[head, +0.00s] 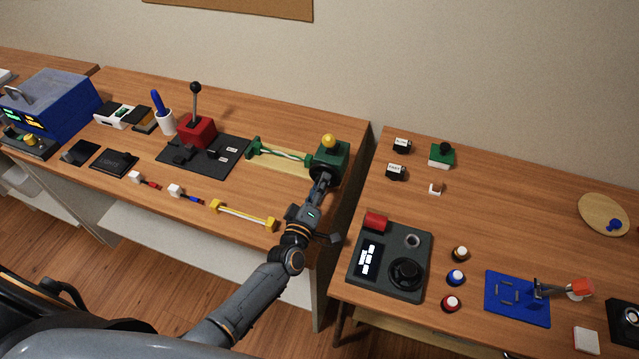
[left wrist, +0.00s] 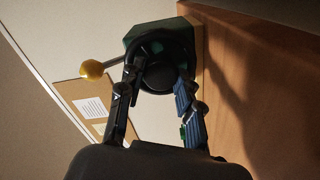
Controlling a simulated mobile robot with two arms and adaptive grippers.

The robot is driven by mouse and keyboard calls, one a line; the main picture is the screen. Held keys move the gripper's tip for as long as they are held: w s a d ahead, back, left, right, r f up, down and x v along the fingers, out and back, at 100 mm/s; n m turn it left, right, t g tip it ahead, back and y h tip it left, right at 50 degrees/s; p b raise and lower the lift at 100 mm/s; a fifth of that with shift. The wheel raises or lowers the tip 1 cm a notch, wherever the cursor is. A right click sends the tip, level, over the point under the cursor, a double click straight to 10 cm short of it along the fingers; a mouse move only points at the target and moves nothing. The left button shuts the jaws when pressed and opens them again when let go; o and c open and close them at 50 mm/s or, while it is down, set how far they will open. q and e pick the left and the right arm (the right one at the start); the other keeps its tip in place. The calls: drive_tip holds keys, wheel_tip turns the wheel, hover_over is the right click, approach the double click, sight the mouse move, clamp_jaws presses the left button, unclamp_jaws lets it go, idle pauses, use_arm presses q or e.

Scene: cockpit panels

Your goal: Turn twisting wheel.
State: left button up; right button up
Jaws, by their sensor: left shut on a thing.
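The twisting wheel is a dark round wheel (head: 318,170) on the front of a green box (head: 334,156), at the right end of the left table. A yellow ball knob (head: 329,141) stands above it. My left gripper (head: 322,181) reaches the wheel from the front. In the left wrist view, the two fingers of my left gripper (left wrist: 157,82) are shut on the dark wheel (left wrist: 160,50), one at each side. The yellow knob (left wrist: 92,69) sticks out to the left there on a thin rod. My right gripper is not in view.
A light base with a green-ended bar (head: 280,155) lies left of the box, beside a red lever unit (head: 196,132). A yellow-ended bar (head: 243,215) lies nearer the front edge. A gap separates this table from the right one, which holds a dark control panel (head: 390,262).

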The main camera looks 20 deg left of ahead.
use_arm(q)
drive_tip(key=shift+d+f+m, duration=0.1)
drive_tip(key=shift+m, duration=1.1)
drive_tip(key=o, duration=1.2)
drive_tip(key=shift+c, duration=0.2)
drive_tip(key=s, duration=1.2)
drive_tip(key=shift+a, duration=0.2)
